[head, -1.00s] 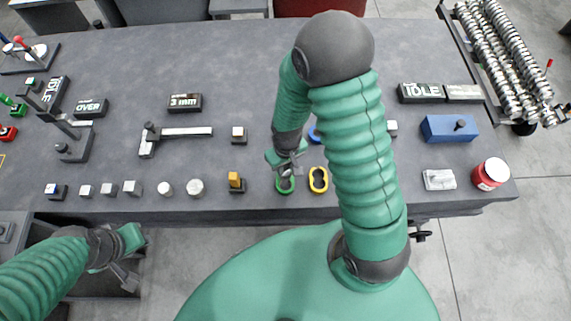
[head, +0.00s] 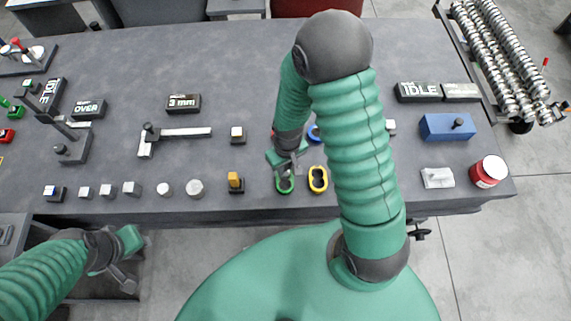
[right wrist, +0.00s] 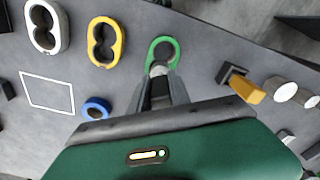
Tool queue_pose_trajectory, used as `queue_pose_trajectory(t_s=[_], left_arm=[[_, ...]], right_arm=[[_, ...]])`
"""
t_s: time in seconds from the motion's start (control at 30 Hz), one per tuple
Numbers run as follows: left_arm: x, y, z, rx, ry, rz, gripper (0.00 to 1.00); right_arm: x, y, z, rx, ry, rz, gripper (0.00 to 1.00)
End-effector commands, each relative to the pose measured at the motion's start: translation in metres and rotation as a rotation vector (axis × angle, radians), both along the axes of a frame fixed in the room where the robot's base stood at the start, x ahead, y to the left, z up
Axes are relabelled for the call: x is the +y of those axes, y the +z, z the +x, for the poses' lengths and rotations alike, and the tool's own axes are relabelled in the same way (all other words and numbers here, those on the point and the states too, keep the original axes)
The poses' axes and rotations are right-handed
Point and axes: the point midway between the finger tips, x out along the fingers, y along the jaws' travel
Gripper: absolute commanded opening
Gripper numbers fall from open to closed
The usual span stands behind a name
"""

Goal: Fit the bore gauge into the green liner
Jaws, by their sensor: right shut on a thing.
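The green liner (head: 285,191) is a small green ring-like piece near the table's front edge, and in the right wrist view (right wrist: 174,43) it is a rounded loop with a dark opening. My right gripper (head: 288,170) is over it, pointing down. In the right wrist view the gripper (right wrist: 160,84) is shut on a small pale silvery piece (right wrist: 159,70), seemingly the bore gauge, mostly hidden by the fingers. The piece is at the near end of the green liner's opening; I cannot tell how deep it sits. My left gripper (head: 126,262) is low left, off the table's front edge, its jaws unclear.
A yellow liner (head: 318,179) stands just right of the green one. A white liner (right wrist: 46,27) and a blue ring (right wrist: 97,108) are near. A yellow block on a dark base (head: 235,182) and metal cylinders (head: 195,188) are left. A red jar (head: 488,171) stands far right.

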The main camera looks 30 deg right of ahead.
Motion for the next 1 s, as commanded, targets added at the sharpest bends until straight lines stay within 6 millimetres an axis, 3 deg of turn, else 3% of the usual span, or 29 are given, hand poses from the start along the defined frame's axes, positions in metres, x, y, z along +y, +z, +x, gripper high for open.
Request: queue_pose_trajectory(t_s=[1.0], left_arm=[[0.0000,0.0059,0.0001,0.000,0.000,0.000,0.36]], right_arm=[[-0.0006,0.0021,0.0004,-0.001,0.000,0.000,0.00]])
